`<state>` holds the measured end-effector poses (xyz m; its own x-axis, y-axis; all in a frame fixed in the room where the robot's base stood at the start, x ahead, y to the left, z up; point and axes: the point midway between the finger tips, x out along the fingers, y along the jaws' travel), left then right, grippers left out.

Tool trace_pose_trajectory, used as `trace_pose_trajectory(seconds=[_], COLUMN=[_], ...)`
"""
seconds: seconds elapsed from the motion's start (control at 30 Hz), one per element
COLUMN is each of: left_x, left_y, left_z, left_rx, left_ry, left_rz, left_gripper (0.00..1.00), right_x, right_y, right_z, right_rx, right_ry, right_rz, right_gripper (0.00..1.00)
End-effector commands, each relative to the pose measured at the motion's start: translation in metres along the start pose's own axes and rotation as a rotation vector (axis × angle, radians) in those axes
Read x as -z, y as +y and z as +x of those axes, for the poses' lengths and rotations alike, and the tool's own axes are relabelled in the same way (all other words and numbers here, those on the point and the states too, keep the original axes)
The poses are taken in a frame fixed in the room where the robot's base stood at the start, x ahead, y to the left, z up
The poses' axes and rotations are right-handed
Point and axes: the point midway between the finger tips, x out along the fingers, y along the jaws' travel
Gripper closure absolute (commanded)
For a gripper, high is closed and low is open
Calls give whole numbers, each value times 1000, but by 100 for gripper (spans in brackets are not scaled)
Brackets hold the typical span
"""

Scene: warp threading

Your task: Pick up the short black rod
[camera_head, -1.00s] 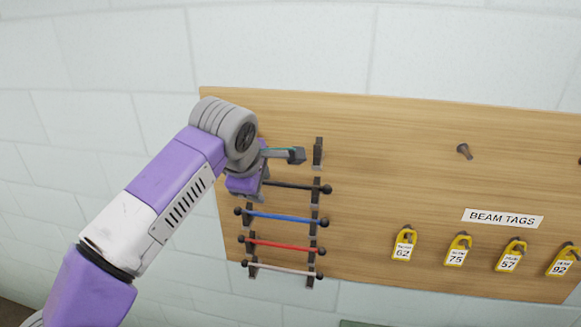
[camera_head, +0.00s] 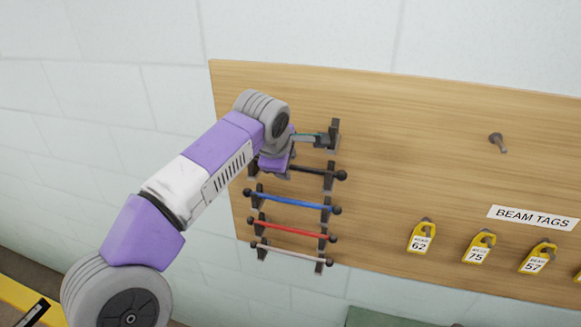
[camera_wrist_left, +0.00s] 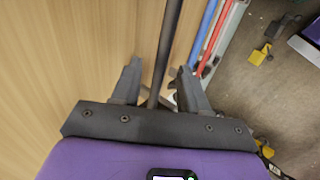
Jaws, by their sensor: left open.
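My left gripper (camera_head: 310,140) is at the upper part of the rack, close to the top right bracket. In the left wrist view, its two dark fingers (camera_wrist_left: 158,84) are apart, and the black rod (camera_wrist_left: 169,45) runs up the picture from between them. I cannot tell how deep the rod sits between the fingers. My right gripper is not in view.
Below the black rod are a blue rod (camera_head: 292,203), a red rod (camera_head: 290,230) and a pale rod (camera_head: 290,251) on dark brackets. To the right are a lone peg (camera_head: 497,142), several yellow tags (camera_head: 421,237) and a BEAM TAGS label (camera_head: 532,219).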

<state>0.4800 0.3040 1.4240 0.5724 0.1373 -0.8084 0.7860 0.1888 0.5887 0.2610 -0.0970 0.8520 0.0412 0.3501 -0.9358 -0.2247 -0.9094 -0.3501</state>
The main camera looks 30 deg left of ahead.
Motion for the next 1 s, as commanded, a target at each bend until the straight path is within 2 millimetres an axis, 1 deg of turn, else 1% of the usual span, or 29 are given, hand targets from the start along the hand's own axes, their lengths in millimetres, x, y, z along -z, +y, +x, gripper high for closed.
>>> trace_pose_trajectory(seconds=[0.1, 0.13, 0.4, 0.8, 1.0], left_x=[0, 0, 0, 0, 0], left_y=[0, 0, 0, 1, 8], left_z=[0, 0, 0, -2, -11], left_rx=[0, 0, 0, -2, -3], left_ry=[0, 0, 0, 0, -1], left_rz=[0, 0, 0, 0, -1], left_gripper=[56, 58, 99, 100, 100], right_x=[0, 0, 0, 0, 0], right_y=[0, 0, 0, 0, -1], right_z=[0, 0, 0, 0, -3], right_rx=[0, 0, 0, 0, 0], right_ry=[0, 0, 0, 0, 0], right_rz=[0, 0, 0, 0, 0], right_gripper=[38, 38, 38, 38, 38])
